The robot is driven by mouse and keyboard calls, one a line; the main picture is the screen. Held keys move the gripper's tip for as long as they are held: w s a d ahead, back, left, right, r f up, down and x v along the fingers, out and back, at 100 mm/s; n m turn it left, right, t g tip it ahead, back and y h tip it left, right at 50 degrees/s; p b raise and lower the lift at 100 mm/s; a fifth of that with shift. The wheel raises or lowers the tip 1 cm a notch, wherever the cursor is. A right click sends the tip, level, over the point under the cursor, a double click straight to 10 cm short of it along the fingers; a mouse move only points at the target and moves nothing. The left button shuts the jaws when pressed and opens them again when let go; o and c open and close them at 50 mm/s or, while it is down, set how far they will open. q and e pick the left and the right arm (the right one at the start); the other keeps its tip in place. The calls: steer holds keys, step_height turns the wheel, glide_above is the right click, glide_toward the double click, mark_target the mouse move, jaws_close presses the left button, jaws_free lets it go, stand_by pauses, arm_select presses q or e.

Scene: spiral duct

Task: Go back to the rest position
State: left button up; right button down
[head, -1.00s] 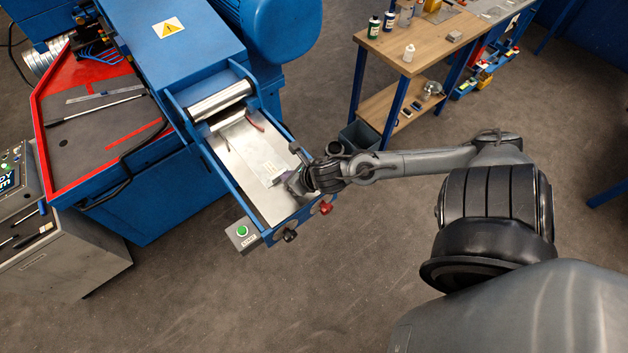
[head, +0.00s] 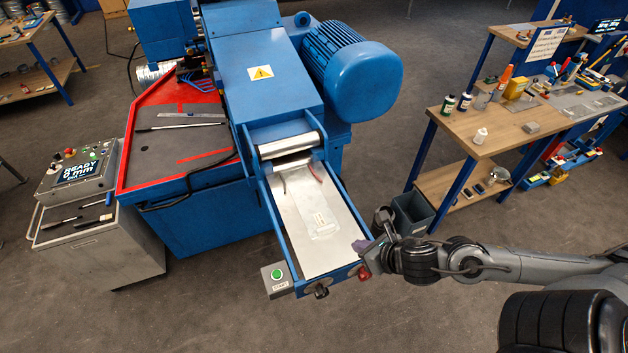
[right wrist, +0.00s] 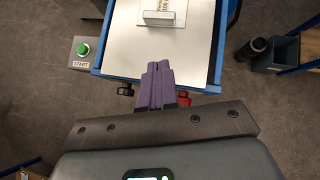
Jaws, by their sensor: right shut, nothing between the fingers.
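My right gripper (head: 362,246) is at the front right corner of the blue machine's feed tray (head: 300,235). In the right wrist view its purple fingers (right wrist: 158,85) are together with nothing between them, over the tray's front edge. A flat metal sheet (head: 299,195) lies in the tray, with a small block bearing a pale label (head: 322,222) on it. The block also shows in the right wrist view (right wrist: 160,18), ahead of the fingertips and apart from them. My left gripper is not in view.
A green START button box (head: 277,278) and dark and red knobs sit at the tray's front. A grey bin (head: 412,214) stands beside the wooden bench (head: 480,130) at right. A control console (head: 80,175) stands at left. The floor in front is clear.

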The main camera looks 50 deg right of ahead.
steer(key=w+a+r+m+p, duration=0.2)
steer(key=a+r+m+p, duration=0.4)
steer(key=m, duration=0.4)
steer(key=s+a+f+m+g, duration=0.1)
steer(key=s+a+m, duration=0.1)
steer(key=m, duration=0.5)
steer(key=s+a+f+m+g+y, duration=0.1)
steer(key=a+f+m+g, duration=0.1)
steer(key=a+m, duration=0.3)
steer(key=s+a+f+m+g+y, duration=0.1)
steer(key=s+a+m+g, duration=0.1)
steer(key=m, duration=0.7)
steer(key=shift+s+a+f+m+p, duration=0.3)
steer(key=shift+a+f+p, duration=0.1)
steer(key=shift+a, duration=0.45)
